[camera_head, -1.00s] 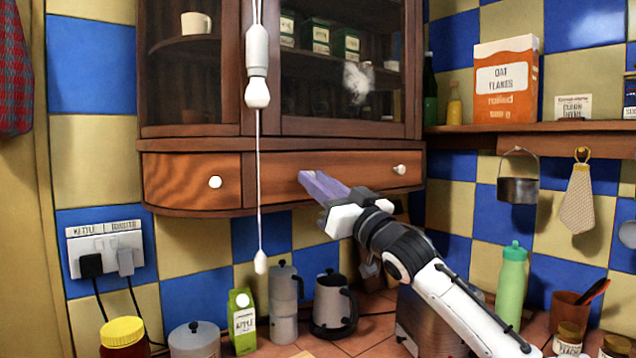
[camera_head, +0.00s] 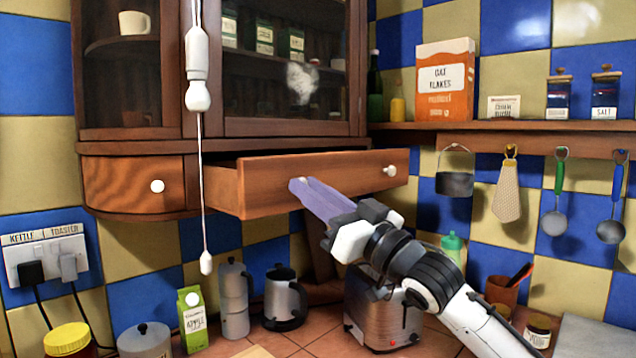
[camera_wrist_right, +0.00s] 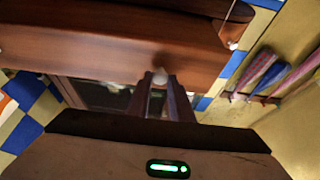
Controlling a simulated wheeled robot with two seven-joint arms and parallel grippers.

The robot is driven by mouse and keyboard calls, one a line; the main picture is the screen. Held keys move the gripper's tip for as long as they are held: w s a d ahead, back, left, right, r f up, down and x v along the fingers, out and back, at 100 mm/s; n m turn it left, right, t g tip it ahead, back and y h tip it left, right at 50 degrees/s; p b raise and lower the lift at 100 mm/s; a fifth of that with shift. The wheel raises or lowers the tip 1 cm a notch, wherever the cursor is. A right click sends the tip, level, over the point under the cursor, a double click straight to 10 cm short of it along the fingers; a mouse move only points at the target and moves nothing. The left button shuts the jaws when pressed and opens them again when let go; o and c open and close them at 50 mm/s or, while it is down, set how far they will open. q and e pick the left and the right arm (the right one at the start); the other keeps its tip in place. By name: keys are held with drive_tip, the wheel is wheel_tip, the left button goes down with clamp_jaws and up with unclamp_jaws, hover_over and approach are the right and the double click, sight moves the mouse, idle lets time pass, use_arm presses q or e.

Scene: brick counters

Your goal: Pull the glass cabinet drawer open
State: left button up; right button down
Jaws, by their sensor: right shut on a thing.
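The glass cabinet (camera_head: 366,75) hangs on the tiled wall. Its wide wooden drawer (camera_head: 340,186) stands partly open, front forward of the frame, with its left side panel showing. It has two pale knobs; the right knob (camera_head: 389,170) is free. My right gripper (camera_head: 297,188), with purple-grey fingers, is shut on the left knob (camera_wrist_right: 160,76), which is mostly hidden in the head view. My left gripper is not in view.
A small closed drawer (camera_head: 130,185) is at the left. A pull cord (camera_head: 203,200) hangs before the cabinet. Below stand a kettle (camera_head: 284,300), a moka pot (camera_head: 234,300) and a toaster (camera_head: 380,310). A shelf (camera_head: 500,126) and hanging utensils are at the right.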

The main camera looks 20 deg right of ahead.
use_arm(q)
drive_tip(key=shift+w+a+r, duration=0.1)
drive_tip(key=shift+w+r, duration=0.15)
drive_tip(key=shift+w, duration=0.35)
use_arm(e)
drive_tip(key=shift+s, duration=0.1)
drive_tip(key=c, duration=1.6)
unclamp_jaws()
drive_tip(key=shift+d, duration=0.1)
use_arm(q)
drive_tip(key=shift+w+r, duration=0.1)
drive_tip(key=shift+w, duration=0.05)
